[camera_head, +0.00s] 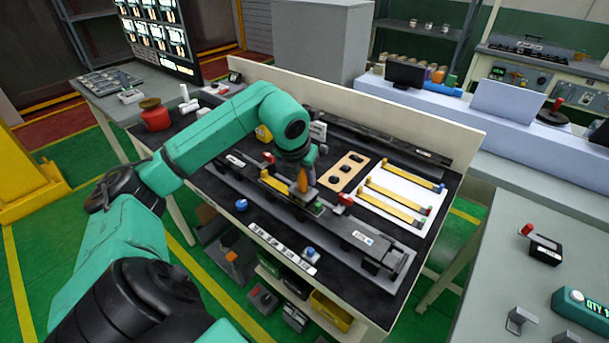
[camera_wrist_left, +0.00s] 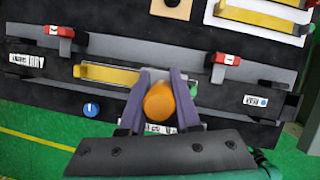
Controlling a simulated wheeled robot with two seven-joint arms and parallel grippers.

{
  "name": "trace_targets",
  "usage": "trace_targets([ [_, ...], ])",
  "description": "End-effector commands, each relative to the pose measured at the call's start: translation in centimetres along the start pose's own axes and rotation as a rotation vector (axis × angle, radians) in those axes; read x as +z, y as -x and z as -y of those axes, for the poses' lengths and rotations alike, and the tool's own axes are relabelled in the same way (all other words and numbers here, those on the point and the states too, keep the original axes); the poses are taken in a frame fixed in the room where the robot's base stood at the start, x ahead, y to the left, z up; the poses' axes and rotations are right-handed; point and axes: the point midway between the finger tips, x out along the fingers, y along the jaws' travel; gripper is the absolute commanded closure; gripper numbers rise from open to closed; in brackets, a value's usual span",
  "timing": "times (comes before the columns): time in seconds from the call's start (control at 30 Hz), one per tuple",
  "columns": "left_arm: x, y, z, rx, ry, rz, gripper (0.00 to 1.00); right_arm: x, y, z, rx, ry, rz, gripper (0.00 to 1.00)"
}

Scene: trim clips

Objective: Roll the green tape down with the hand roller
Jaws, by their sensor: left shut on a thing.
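My left gripper (camera_head: 303,184) points down over the long dark fixture on the table. It is shut on the orange handle (camera_head: 302,179) of the hand roller, which also shows between the purple-grey fingers in the left wrist view (camera_wrist_left: 159,102). The roller's lower end is hidden below the handle. A yellow trim strip (camera_wrist_left: 108,75) lies in the fixture, left of the handle. A small green piece, probably the green tape (camera_head: 317,208), shows just right of the handle; it also shows in the left wrist view (camera_wrist_left: 193,89). Most of it is hidden. My right gripper is not in view.
Red-topped clamps (camera_head: 345,199) (camera_wrist_left: 225,58) stand on the fixture (camera_head: 365,240) on both sides of the gripper. A white sheet (camera_head: 395,195) with yellow strips and a tan board (camera_head: 349,172) lie behind. A blue knob (camera_head: 241,204) sits near the front edge.

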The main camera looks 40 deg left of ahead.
Motion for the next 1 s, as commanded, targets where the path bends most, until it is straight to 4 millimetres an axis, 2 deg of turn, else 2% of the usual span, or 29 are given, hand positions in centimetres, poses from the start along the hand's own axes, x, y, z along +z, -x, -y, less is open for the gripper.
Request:
trace_targets([
  [1.0, -0.16, -0.4, 0.0, 0.0, 0.0, 0.0, 1.0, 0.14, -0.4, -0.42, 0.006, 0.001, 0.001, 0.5],
])
